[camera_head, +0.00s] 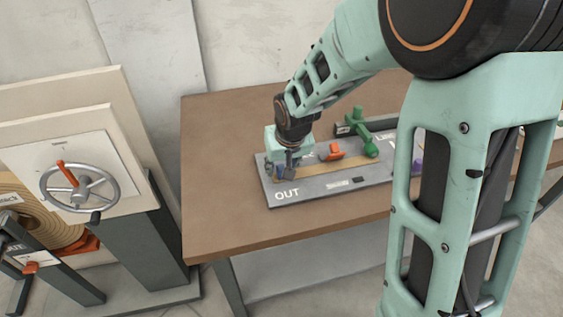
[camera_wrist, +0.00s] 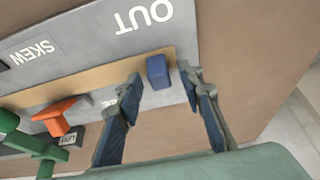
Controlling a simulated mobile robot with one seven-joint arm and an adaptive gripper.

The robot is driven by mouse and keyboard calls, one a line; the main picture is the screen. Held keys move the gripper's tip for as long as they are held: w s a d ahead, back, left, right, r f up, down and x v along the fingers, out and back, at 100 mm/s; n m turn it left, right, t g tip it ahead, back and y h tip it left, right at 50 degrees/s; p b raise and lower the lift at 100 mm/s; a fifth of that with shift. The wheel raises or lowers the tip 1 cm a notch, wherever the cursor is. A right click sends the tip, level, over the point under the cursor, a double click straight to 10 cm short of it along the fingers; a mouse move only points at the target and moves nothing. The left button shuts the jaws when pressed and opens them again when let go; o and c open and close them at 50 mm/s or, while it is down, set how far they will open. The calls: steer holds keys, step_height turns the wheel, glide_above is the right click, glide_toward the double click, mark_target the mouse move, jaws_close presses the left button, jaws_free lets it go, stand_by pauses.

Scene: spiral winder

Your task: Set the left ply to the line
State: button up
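A small blue block (camera_wrist: 158,71) sits at one end of a tan strip (camera_wrist: 95,78) on a grey panel (camera_wrist: 75,42), by the word OUT. No label names it as the left ply, and I cannot make out the line. My gripper (camera_wrist: 159,74) is open, with one fingertip on each side of the block and a visible gap to each. In the head view my gripper (camera_head: 288,162) points down over the left end of the panel (camera_head: 330,188). It mostly hides the block there.
An orange piece (camera_head: 331,151) and a green handle (camera_head: 362,131) stand up right of my gripper on the panel. A purple part (camera_head: 417,164) is partly hidden by my arm. The brown table (camera_head: 222,180) is clear at left. A handwheel unit (camera_head: 82,187) stands further left.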

steer(key=shift+w+f, duration=0.2)
steer(key=shift+f, duration=0.2)
jaws_close()
